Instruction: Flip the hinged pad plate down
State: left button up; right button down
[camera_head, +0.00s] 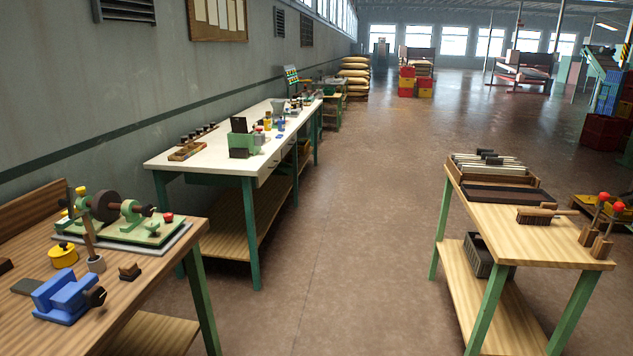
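I cannot tell for certain which thing is the hinged pad plate. On the white-topped bench (205,155) along the left wall stands a green block-like device (241,147). A dark plate (239,125) stands upright at its top, and this could be the pad plate. Its hinge is too small to make out. Neither my left nor my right gripper is in view.
A wooden bench (130,315) at the near left holds a blue vise (66,297) and a green machine with a dark drum (105,206). A wooden table (540,243) with brushes stands at the right. The floor (345,235) between is clear.

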aim_at(239, 125)
jog(key=i+l+u, duration=0.1)
jog(key=i, duration=0.9)
jog(key=i+l, duration=0.15)
jog(key=i, duration=0.85)
jog(key=i+j+u, duration=0.1)
jog(key=i+u, duration=0.75)
jog(key=u, duration=0.15)
jog(key=i+l+u, duration=0.25)
jog(key=i+u, duration=0.2)
jog(key=i+l+u, duration=0.3)
jog(key=u, duration=0.2)
